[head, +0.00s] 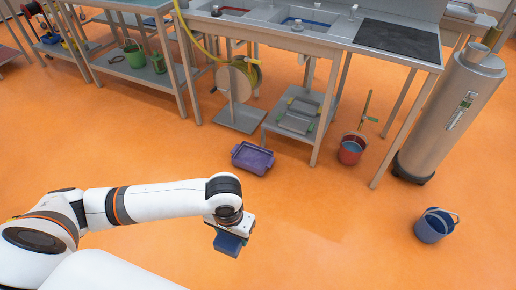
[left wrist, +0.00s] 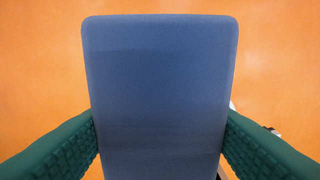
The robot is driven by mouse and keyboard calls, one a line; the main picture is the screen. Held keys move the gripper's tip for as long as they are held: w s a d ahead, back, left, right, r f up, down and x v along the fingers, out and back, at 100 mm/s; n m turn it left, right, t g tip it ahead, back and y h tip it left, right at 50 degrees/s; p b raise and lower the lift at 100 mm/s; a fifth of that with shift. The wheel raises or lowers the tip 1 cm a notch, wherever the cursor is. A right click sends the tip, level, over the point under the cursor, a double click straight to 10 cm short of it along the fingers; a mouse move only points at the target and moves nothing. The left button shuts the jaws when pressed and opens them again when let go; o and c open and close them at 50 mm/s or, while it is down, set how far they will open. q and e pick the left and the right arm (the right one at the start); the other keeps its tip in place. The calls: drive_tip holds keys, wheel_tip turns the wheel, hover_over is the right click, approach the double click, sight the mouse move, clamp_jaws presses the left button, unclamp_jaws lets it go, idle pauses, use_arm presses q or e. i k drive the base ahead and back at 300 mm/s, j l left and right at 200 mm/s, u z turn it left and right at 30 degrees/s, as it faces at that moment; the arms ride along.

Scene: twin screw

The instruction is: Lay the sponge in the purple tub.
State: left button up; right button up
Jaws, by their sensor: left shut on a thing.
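The sponge (head: 228,243) is a blue block held in my left gripper (head: 232,232), above the orange floor. In the left wrist view the sponge (left wrist: 158,85) fills the middle, with a green ridged finger pressed on each side. The purple tub (head: 252,158) stands on the floor, farther away and slightly right of the gripper, apart from the sponge. Its open top faces up and its inside looks empty. The tub does not show in the left wrist view. My right gripper is in neither view.
A red bucket (head: 352,149) stands beyond the tub to the right, and a blue bucket (head: 435,226) stands at the right. A metal cylinder (head: 455,110) stands behind it. A hose reel (head: 238,82) and a workbench (head: 330,40) line the back. The floor between gripper and tub is clear.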

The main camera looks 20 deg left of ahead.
sight(253, 160)
drive_tip(key=i+j+z, duration=0.1)
drive_tip(key=i+j, duration=0.45)
drive_tip(key=j, duration=0.15)
drive_tip(key=i+j+z, duration=0.15)
drive_tip(key=i+j, duration=0.15)
drive_tip(key=i+j+z, duration=0.1)
drive_tip(key=i+j, duration=0.15)
drive_tip(key=j, duration=0.2)
drive_tip(key=i+j, duration=0.25)
drive_tip(key=j, duration=0.2)
drive_tip(key=i+j+z, duration=0.15)
drive_tip(key=j, duration=0.25)
drive_tip(key=i+j+z, duration=0.1)
drive_tip(key=i+j, duration=0.2)
drive_tip(key=j, duration=0.15)
drive_tip(key=i+j, duration=0.25)
drive_tip(key=j, duration=0.2)
drive_tip(key=z, duration=0.05)
